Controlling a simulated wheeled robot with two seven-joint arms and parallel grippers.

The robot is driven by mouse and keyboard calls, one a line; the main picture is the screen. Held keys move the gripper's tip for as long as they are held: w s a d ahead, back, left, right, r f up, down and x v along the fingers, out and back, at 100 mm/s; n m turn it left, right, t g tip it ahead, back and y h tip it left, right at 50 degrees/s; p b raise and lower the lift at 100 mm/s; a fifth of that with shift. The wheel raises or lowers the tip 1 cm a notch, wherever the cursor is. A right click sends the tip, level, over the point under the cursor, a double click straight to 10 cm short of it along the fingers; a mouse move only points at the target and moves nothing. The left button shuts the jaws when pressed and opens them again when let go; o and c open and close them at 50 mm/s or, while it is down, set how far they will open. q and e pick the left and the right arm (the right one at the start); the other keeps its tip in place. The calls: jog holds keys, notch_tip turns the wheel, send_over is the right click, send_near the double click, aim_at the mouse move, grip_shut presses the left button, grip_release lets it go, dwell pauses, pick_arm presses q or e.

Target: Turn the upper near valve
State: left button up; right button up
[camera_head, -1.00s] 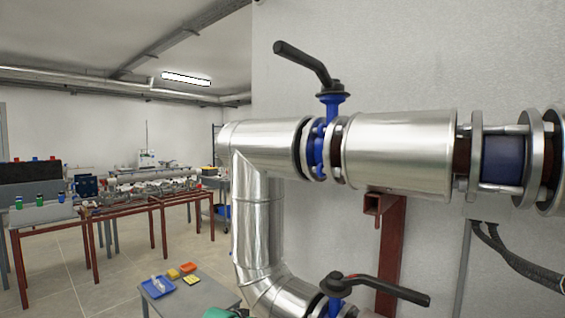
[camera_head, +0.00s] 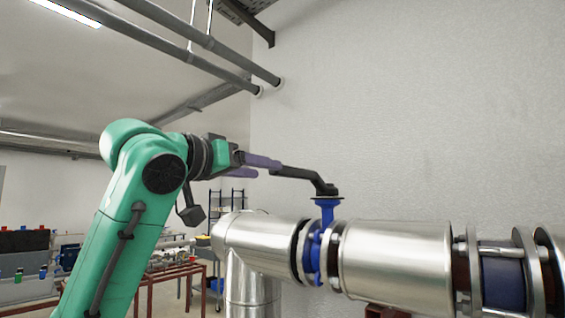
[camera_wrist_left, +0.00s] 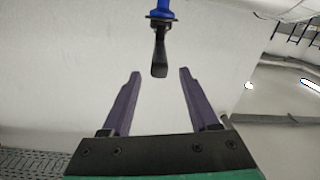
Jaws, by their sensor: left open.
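The upper near valve has a dark lever handle (camera_head: 298,174) on a blue stem (camera_head: 326,208) above the silver pipe. The handle points left in the head view. My left gripper (camera_head: 262,166) comes in from the left with its purple fingers by the handle's free end. In the left wrist view, the handle (camera_wrist_left: 160,58) hangs down from the blue stem (camera_wrist_left: 163,6), its end centred at the mouth of my open left gripper (camera_wrist_left: 159,74). The fingers are apart, with clear gaps on both sides of the handle. My right gripper is out of view.
The silver pipe (camera_head: 390,255) runs below the valve, with flanges (camera_head: 525,270) at right. Grey pipes (camera_head: 200,45) hang from the ceiling above. A plain wall (camera_head: 430,120) stands behind. A table with equipment is at the back left.

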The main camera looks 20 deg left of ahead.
aim_at(281, 171)
pick_arm(q)
jog(key=p+x, duration=0.1)
jog(key=x, duration=0.1)
jog(key=p+x, duration=0.1)
jog(key=x, duration=0.1)
jog(key=p+x, duration=0.1)
jog(key=x, duration=0.1)
jog(key=shift+w+d+r, duration=0.15)
jog(key=shift+w+r, duration=0.15)
jog(key=shift+w+d+f, duration=0.1)
jog(key=shift+w+f, duration=0.15)
jog(key=shift+w, duration=0.15)
grip_shut()
jog(key=shift+r, duration=0.1)
dwell(0.5)
